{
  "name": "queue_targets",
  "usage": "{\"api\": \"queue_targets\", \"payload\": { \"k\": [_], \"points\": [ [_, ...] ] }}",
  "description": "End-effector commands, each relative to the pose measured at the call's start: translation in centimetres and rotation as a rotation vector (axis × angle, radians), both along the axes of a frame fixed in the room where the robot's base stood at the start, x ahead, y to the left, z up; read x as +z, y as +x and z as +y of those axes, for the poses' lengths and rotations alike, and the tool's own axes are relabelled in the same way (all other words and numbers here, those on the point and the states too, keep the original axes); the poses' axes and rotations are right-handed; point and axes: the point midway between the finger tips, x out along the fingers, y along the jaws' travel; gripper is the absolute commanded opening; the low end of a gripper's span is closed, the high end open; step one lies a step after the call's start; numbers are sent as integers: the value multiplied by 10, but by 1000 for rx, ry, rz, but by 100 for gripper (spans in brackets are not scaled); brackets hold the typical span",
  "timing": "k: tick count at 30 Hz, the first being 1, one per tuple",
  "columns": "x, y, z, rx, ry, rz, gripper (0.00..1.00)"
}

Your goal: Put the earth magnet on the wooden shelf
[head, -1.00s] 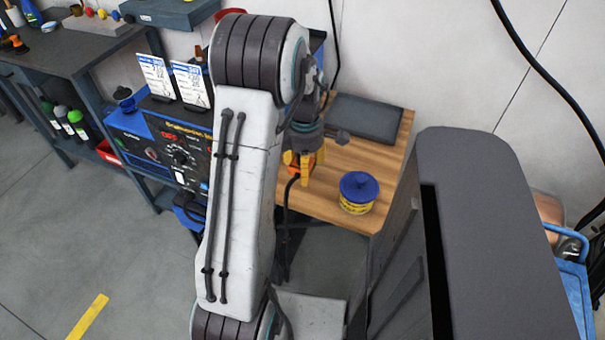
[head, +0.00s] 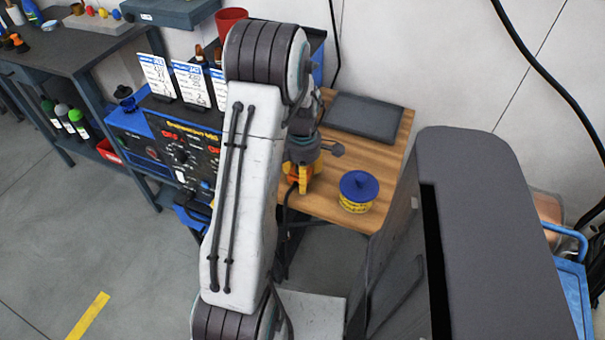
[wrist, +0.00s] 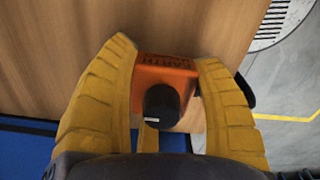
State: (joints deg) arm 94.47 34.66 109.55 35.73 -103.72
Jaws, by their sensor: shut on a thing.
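The earth magnet (wrist: 166,76) is an orange block with "EARTH" lettering and a black round part. In the wrist view it sits between the yellow fingers of my gripper (wrist: 168,85), which is shut on it. The wooden shelf (head: 334,204) is a light wood top against the wall. In the head view my gripper (head: 300,176) is at the left part of the shelf, with a bit of orange showing between the fingers. A black cable hangs down from there. I cannot tell whether the magnet touches the wood. My arm hides part of the shelf's left side.
A yellow spool with a blue lid (head: 358,190) stands on the shelf right of my gripper. A dark grey flat case (head: 368,118) lies at the back. A blue and black welding machine (head: 182,150) is to the left. The front middle of the shelf is bare.

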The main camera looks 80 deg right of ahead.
Motion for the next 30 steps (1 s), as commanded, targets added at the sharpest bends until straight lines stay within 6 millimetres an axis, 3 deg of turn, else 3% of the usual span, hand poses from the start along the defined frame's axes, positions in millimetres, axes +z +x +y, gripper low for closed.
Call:
{"api": "queue_targets", "payload": {
  "k": [4, 5, 12, 23, 30],
  "points": [
    [-3, 0, -1, 0, -2, 1, 25],
    [-2, 0, 0, 0, 0, 0, 65],
    [-2, 0, 0, 0, 0, 0, 86],
    [3, 0, 0, 0, 0, 0, 87],
    [34, 0, -1, 0, -5, 0, 87]
  ]
}}
